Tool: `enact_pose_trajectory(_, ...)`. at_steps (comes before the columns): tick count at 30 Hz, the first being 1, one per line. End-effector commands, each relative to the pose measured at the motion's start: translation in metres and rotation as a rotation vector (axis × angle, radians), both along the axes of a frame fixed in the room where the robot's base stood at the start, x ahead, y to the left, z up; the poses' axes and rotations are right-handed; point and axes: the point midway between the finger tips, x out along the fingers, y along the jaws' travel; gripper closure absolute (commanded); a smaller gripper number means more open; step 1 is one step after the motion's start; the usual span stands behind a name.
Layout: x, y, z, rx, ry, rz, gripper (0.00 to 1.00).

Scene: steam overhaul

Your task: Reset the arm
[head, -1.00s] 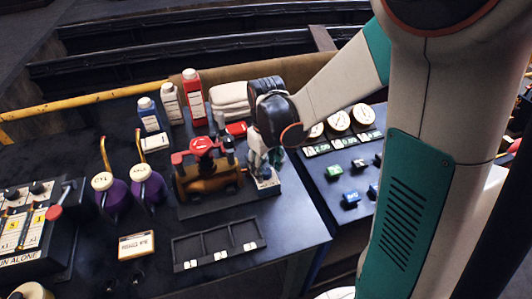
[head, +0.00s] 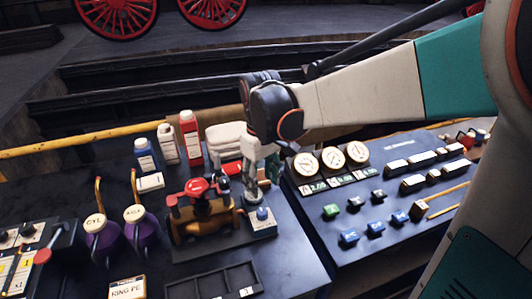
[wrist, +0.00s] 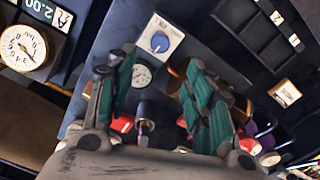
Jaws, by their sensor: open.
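My gripper (head: 260,196) points down over the right end of the brown model engine (head: 205,222) with red fittings, in the head view. My forearm comes in from the right. In the wrist view my gripper (wrist: 163,75) has its two green-padded fingers apart. A small round gauge (wrist: 142,75) and a metal post show between them, with no object clearly held. A blue knob on a grey plate (head: 263,217) is just in front of the fingertips; it also shows in the wrist view (wrist: 160,41). Whether the fingers touch the engine is unclear.
Red (head: 190,138), white (head: 168,143) and blue (head: 146,155) bottles stand behind the engine. Purple oil cans (head: 141,222) stand left. A black divided tray (head: 215,284) lies in front. A panel of gauges (head: 332,158) and switches is right. A yellow rail (head: 70,143) runs behind.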

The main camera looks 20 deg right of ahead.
Motion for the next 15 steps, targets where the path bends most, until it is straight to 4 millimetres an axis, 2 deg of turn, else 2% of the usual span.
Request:
enact_pose_trajectory(10,-0.005,0.000,0.002,0.000,-0.010,-0.005,0.52)
enact_pose_trajectory(15,-0.021,0.001,0.015,0.001,-0.074,-0.037,0.52)
